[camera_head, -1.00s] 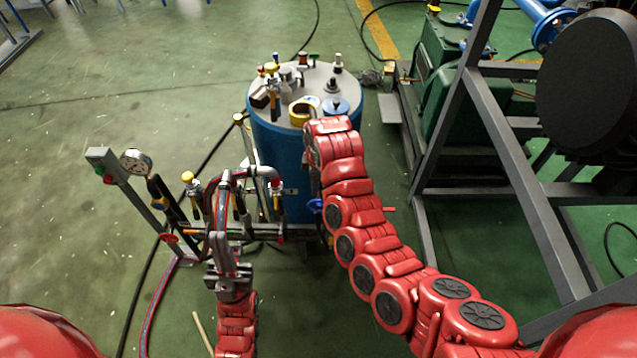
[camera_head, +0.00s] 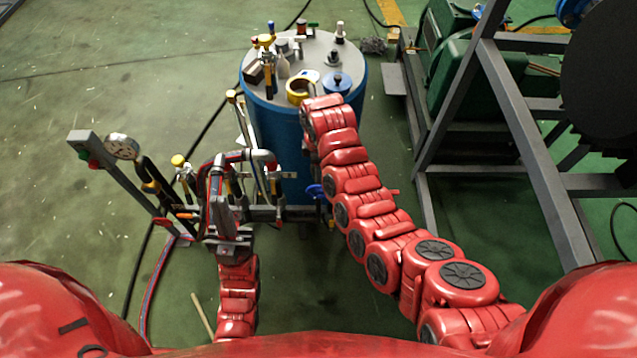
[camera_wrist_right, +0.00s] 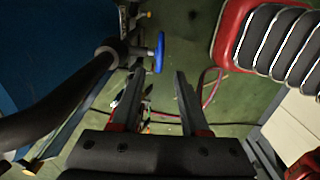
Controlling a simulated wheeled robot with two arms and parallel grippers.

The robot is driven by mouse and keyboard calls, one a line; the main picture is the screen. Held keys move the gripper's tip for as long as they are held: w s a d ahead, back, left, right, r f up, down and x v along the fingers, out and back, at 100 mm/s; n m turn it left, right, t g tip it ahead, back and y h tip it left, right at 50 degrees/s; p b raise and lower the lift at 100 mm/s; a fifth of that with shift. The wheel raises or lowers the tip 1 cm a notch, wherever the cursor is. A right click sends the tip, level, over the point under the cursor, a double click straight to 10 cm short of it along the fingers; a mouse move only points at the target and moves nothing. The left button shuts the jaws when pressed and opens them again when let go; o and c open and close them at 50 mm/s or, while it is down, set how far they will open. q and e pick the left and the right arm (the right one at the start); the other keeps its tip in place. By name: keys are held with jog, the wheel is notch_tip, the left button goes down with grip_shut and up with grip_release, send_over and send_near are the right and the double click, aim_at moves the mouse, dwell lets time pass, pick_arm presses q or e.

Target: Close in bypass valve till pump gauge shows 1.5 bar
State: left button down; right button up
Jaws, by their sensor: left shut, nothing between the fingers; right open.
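A blue valve handwheel (camera_head: 315,190) sits on low pipework in front of the blue drum. In the right wrist view the handwheel (camera_wrist_right: 159,52) is edge-on, just beyond the fingertips. A red handle (camera_head: 163,223) is at the left end of the pipework. I cannot tell which is the bypass valve. A round white gauge (camera_head: 123,146) stands at left; its reading is too small to make out. My right gripper (camera_wrist_right: 157,82) is open and empty; my own arm hides it in the head view. My left gripper (camera_head: 221,200) is shut and empty, in front of the pipework.
The blue drum (camera_head: 276,125) carries bottles, tools and yellow tape on top. A grey post with a button box (camera_head: 86,146) stands left of the gauge. A grey steel frame (camera_head: 520,140) stands at right. Hoses cross the floor; the far-left floor is clear.

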aim_at(318, 192)
jog(key=shift+f+p, duration=0.3)
jog(key=shift+f, duration=3.3)
jog(key=shift+c, duration=0.3)
grip_shut()
